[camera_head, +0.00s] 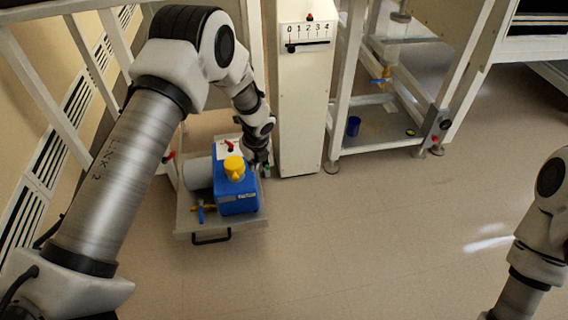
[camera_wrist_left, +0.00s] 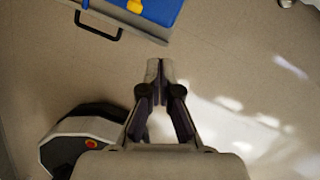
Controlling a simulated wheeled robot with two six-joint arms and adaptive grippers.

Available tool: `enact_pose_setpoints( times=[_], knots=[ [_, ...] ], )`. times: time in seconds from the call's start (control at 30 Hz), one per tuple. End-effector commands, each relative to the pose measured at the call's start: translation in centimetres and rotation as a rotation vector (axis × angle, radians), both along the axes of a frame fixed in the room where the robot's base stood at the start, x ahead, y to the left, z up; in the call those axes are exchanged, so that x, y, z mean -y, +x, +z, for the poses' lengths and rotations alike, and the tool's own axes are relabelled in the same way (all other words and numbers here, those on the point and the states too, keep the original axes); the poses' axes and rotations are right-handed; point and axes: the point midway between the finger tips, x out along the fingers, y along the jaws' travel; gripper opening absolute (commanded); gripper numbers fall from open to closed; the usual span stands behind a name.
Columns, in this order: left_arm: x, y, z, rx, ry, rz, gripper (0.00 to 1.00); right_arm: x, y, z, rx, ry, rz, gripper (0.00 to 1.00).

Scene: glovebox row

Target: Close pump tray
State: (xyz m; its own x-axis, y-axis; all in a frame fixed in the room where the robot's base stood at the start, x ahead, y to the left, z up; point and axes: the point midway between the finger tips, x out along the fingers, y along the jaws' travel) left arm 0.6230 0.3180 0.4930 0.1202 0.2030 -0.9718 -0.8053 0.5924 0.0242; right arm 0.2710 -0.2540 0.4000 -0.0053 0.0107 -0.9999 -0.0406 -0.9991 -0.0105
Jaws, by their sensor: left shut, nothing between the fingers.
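The pump tray (camera_head: 190,222) is a grey tray low near the floor, pulled out from under the frame at left. Its dark handle (camera_head: 212,238) is on the front edge and also shows in the left wrist view (camera_wrist_left: 98,27). A blue pump (camera_head: 238,192) with a yellow cap and a grey cylinder sits on the tray. My left gripper (camera_head: 264,168) is at the pump's right side, partly hidden by its own arm; I cannot tell if it touches. In the left wrist view its fingers (camera_wrist_left: 160,72) are together and empty. My right gripper is out of frame.
A white post with a 0–4 scale (camera_head: 304,45) stands right of the tray. An open frame (camera_head: 384,146) with a blue cup (camera_head: 353,126) on its low shelf is farther right. The floor (camera_head: 350,240) before the tray is clear.

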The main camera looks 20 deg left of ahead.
Motion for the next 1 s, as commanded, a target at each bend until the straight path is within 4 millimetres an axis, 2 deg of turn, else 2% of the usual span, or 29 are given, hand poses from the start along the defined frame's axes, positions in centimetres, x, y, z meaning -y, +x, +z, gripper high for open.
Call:
enact_pose_setpoints(
  times=[0.03, 0.17, 0.63, 0.8, 1.0],
  knots=[
    [-0.1, 0.4, -0.2, 0.014, -0.002, 0.004, 0.00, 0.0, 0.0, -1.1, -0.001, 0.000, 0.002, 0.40],
    [-0.2, 0.7, -0.6, 0.019, -0.003, 0.004, 0.00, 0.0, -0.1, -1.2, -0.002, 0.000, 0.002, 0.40],
    [-2.1, 1.8, -10.2, 0.017, -0.004, 0.006, 0.00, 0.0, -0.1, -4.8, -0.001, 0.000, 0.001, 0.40],
    [-4.5, 3.6, -9.6, 0.021, -0.003, 0.009, 0.00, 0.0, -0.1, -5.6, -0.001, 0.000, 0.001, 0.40],
    [-5.3, 4.2, -9.3, 0.018, -0.003, 0.005, 0.00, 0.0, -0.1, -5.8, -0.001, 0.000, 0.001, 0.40]
  ],
)
